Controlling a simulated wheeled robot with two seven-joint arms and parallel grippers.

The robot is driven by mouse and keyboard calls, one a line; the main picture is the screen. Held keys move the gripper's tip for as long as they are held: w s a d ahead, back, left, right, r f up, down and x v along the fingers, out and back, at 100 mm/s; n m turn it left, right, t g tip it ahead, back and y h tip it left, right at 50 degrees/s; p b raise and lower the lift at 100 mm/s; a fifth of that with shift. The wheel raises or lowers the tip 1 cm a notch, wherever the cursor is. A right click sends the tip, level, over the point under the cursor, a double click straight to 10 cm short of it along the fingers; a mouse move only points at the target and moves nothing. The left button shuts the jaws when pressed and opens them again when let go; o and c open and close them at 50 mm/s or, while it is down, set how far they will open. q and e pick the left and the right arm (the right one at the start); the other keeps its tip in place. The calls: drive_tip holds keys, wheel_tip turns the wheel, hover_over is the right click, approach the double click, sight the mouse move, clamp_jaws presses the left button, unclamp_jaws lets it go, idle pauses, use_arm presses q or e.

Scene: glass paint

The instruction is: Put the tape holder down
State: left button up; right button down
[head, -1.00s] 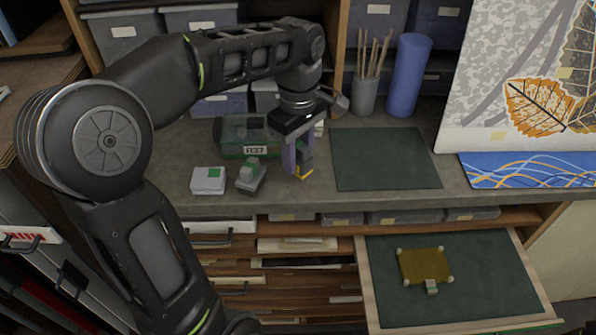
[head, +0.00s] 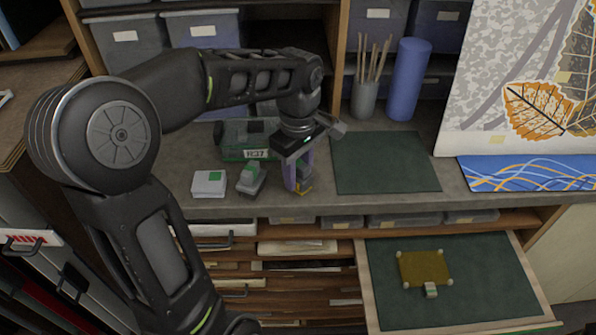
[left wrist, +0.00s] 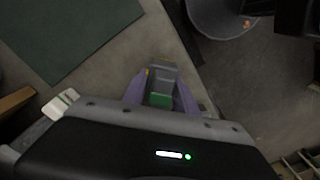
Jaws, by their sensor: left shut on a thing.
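My left gripper (head: 298,174) points down over the grey worktop near its front edge. Its purple fingers are shut on the tape holder (head: 306,172), a dark grey piece with a yellow edge low down. In the left wrist view the tape holder (left wrist: 161,78) shows grey with a green block between the fingers (left wrist: 160,100). It is at or just above the worktop; I cannot tell whether it touches. The fingers hide part of it. My right gripper is not in view.
Left of the gripper are a grey-and-green block (head: 251,178) and a white box (head: 209,183). A dark green mat (head: 385,162) lies to the right. Below, an open drawer (head: 480,290) holds an amber pane (head: 425,268).

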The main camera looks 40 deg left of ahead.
sight(299, 163)
use_arm(q)
drive_tip(key=o, duration=1.2)
drive_tip(key=shift+f, duration=0.1)
wheel_tip(299, 163, up, 7)
drive_tip(key=shift+f, duration=0.1)
wheel_tip(299, 163, up, 6)
drive_tip(key=p, duration=0.4)
drive_tip(key=shift+f, duration=0.2)
drive_tip(key=shift+f, duration=0.1)
